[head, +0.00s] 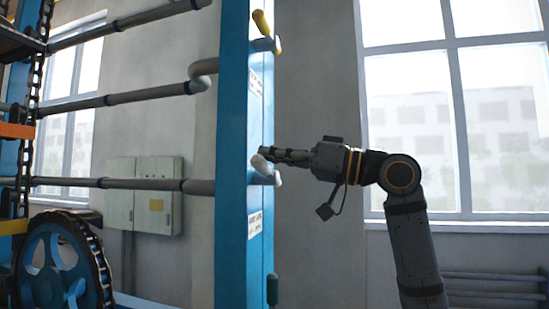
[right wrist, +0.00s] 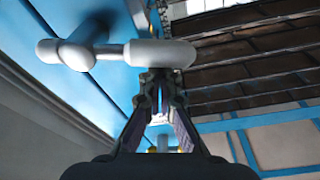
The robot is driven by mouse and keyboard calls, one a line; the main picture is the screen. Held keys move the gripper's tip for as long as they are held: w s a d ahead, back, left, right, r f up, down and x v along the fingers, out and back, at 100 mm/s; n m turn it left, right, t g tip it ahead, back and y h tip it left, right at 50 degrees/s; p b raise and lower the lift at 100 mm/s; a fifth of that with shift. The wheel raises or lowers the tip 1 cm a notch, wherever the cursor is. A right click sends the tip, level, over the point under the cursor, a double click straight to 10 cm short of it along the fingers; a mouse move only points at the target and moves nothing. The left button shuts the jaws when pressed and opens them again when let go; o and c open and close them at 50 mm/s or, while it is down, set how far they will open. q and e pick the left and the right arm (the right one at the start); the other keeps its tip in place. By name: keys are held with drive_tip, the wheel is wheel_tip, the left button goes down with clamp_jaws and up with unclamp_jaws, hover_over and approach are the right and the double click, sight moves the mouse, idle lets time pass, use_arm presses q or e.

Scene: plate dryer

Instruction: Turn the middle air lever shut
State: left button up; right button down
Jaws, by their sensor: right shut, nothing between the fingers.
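The middle air lever (head: 262,166) is a pale grey-white handle on the edge of the blue post (head: 232,120). In the right wrist view the lever (right wrist: 160,53) lies crosswise just above my fingertips, its pivot at the left against the blue face. My right gripper (head: 266,152) comes in from the right, shut and empty, its tips at the lever's upper side. In the right wrist view the gripper (right wrist: 159,88) points at the lever; whether it touches cannot be told. My left gripper is in neither view.
A yellow lever (head: 262,22) sits higher on the post and a dark green one (head: 272,290) lower. Grey pipes (head: 120,183) run left from the post. A wall cabinet (head: 145,195) and a blue wheel (head: 60,265) stand at left.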

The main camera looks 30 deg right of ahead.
use_arm(q)
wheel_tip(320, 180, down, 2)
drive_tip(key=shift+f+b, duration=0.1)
drive_tip(key=shift+b, duration=0.75)
use_arm(e)
drive_tip(key=shift+s+a+f+n, duration=0.15)
drive_tip(key=shift+a+f+n, duration=0.05)
drive_tip(key=shift+f+n, duration=0.4)
drive_tip(key=shift+s+a+f+n, duration=0.15)
drive_tip(key=shift+a+f+n, duration=0.05)
drive_tip(key=shift+f+n, duration=0.35)
use_arm(q)
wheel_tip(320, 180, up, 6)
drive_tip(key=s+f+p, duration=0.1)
drive_tip(key=p, duration=0.5)
use_arm(e)
drive_tip(key=r, duration=0.4)
drive_tip(key=shift+w+a+r, duration=0.2)
drive_tip(key=shift+w+a, duration=0.05)
use_arm(q)
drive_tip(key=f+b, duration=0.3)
drive_tip(key=b, duration=0.1)
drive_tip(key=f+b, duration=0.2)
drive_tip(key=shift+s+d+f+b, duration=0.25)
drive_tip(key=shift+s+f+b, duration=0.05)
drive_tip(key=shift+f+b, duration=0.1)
use_arm(e)
drive_tip(key=v, duration=1)
drive_tip(key=shift+d+f, duration=0.15)
drive_tip(key=shift+f, duration=0.05)
